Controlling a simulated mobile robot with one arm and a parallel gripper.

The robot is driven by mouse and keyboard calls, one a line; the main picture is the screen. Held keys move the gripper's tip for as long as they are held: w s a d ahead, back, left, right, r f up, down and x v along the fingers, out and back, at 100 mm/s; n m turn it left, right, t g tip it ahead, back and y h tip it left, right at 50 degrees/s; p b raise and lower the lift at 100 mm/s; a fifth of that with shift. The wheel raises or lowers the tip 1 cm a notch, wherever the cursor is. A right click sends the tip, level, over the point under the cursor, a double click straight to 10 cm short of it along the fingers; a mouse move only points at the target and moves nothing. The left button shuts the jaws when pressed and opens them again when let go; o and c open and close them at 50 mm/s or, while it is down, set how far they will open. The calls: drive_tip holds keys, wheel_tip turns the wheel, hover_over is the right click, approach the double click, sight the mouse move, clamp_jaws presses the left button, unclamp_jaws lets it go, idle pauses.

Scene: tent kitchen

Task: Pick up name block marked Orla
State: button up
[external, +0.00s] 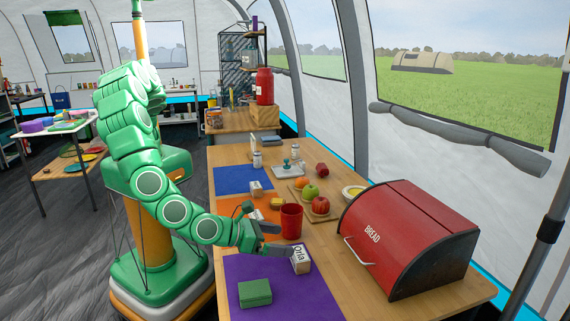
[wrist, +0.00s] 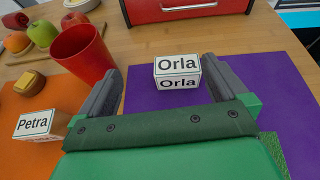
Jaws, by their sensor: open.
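The name block marked Orla (external: 301,260) is a small white-faced block with black letters. It sits on the purple mat (external: 248,271) towards the bread bin. In the wrist view the Orla block (wrist: 177,72) lies between and just ahead of my fingertips. My gripper (external: 278,250) is low over the mat with its fingers pointing at the block. In the wrist view my gripper (wrist: 160,75) is open, one grey finger on each side, with a gap between the left finger and the block. The right finger is close to the block; I cannot tell whether it touches.
A red cup (wrist: 83,53) stands just left of my left finger. A Petra block (wrist: 42,123) is on the orange mat. A green block (external: 255,293) lies on the purple mat. The red bread bin (external: 410,240) stands to the right, and fruit sits on a board (external: 322,214) behind.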

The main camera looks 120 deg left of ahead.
sight(299, 256)
drive_tip(key=d+f, duration=0.1)
drive_tip(key=d+f+m, duration=0.1)
drive_tip(key=shift+w+d+f+t+h, duration=0.1)
drive_tip(key=shift+d+f+t+h, duration=0.05)
drive_tip(key=shift+f+t+h, duration=0.2)
drive_tip(key=shift+x, duration=3.8)
drive_tip(key=c, duration=1)
